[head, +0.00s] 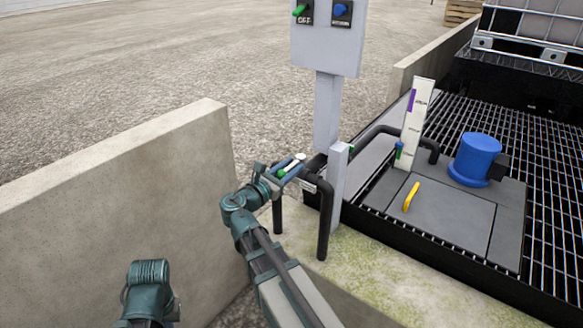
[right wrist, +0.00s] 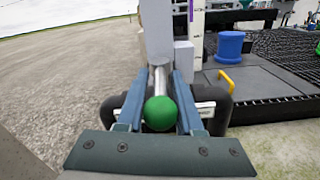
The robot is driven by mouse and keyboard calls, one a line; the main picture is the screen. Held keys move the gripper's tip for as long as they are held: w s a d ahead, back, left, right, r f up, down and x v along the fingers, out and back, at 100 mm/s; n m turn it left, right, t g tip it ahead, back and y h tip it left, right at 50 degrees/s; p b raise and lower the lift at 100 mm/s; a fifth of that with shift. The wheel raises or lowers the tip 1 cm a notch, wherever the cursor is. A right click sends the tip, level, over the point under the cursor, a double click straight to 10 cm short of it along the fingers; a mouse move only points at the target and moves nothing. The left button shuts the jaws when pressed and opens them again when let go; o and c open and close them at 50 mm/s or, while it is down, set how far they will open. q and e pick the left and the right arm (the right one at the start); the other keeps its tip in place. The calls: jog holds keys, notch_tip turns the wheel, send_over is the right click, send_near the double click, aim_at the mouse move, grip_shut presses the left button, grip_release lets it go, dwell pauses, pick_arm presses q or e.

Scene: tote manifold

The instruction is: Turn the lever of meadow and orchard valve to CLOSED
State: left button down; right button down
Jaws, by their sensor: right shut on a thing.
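A valve lever with a green ball knob (right wrist: 160,113) and a metal shaft shows in the right wrist view; the green knob also shows in the head view (head: 282,173). My right gripper (head: 291,167) is shut on this lever, with its blue fingers on both sides of the shaft (right wrist: 159,80). The lever joins black pipework (head: 325,220) beside a grey post. A small white tag (head: 308,187) is on the pipe, its text too small to read. My left gripper is out of view; only part of my left arm shows at the lower left.
A concrete wall (head: 110,165) stands at the left. A grey control box (head: 325,40) reads OFF beside a green switch. Right of the post are a black grating (head: 545,180), a blue cylinder (head: 475,158), a yellow handle (head: 411,196) and a white gauge board (head: 416,120).

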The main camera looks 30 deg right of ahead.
jog(key=c, duration=0.8)
grip_release()
jog(key=shift+c, duration=0.2)
jog(key=v, duration=1.4)
jog(key=shift+d+f, duration=0.1)
